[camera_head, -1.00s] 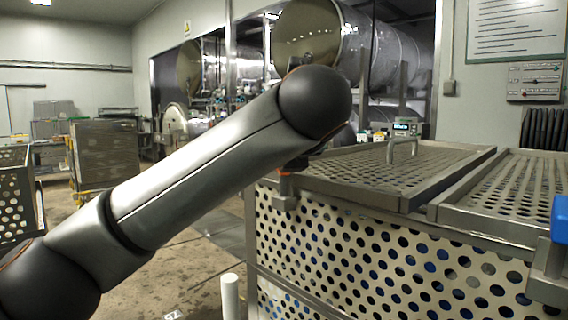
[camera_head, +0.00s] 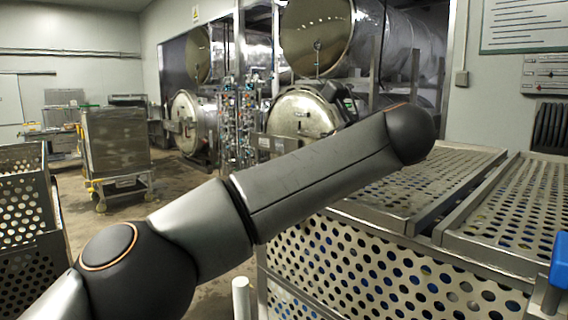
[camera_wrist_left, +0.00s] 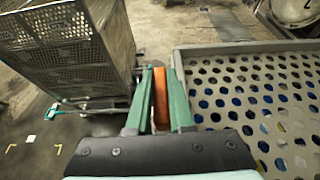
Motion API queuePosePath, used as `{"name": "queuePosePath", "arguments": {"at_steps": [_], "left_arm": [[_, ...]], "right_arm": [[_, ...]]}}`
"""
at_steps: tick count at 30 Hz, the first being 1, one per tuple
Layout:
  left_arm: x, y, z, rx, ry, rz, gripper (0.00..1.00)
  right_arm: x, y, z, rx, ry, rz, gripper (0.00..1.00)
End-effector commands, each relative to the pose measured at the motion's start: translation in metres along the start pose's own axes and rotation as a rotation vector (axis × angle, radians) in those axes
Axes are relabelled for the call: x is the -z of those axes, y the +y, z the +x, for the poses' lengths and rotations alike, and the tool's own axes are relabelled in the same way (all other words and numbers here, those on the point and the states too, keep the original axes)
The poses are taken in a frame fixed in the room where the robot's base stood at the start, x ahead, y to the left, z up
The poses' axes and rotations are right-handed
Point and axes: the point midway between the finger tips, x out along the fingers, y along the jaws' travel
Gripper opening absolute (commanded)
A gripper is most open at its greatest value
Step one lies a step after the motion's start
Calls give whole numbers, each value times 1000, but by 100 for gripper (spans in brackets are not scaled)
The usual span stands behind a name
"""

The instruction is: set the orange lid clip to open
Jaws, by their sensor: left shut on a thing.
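The orange lid clip (camera_wrist_left: 160,97) shows in the left wrist view, between the two green fingers of my left gripper (camera_wrist_left: 161,70). The gripper is shut on it, beside the left edge of the perforated metal crate (camera_wrist_left: 235,48). In the head view my left arm reaches across the picture and hides the clip and the gripper. The crate (camera_head: 375,272) stands at the right with a perforated lid (camera_head: 440,180) on top. The clip's exact setting cannot be told. My right gripper is not in view.
A blue part (camera_head: 560,262) sits at the crate's right edge. A perforated crate (camera_head: 25,215) stands at the left edge, and a wheeled metal cart (camera_head: 117,145) stands behind. Round retort vessels (camera_head: 303,115) are at the back. A white post (camera_head: 241,298) stands in front.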

Motion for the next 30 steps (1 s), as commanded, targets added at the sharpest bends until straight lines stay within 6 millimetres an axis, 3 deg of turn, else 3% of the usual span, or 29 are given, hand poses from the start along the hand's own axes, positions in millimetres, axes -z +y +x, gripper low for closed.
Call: {"name": "queuePosePath", "arguments": {"at_steps": [12, 13, 21, 30], "left_arm": [[-1, 1, 0, -9, -3, -6, 0], [-1, 1, 0, -9, -3, -6, 21], [0, 0, 0, -8, -1, -4, 50], [0, 0, -3, -6, -2, -2, 50]], "right_arm": [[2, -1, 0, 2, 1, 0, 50], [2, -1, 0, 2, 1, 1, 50], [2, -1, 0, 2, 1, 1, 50], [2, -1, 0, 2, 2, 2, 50]]}}
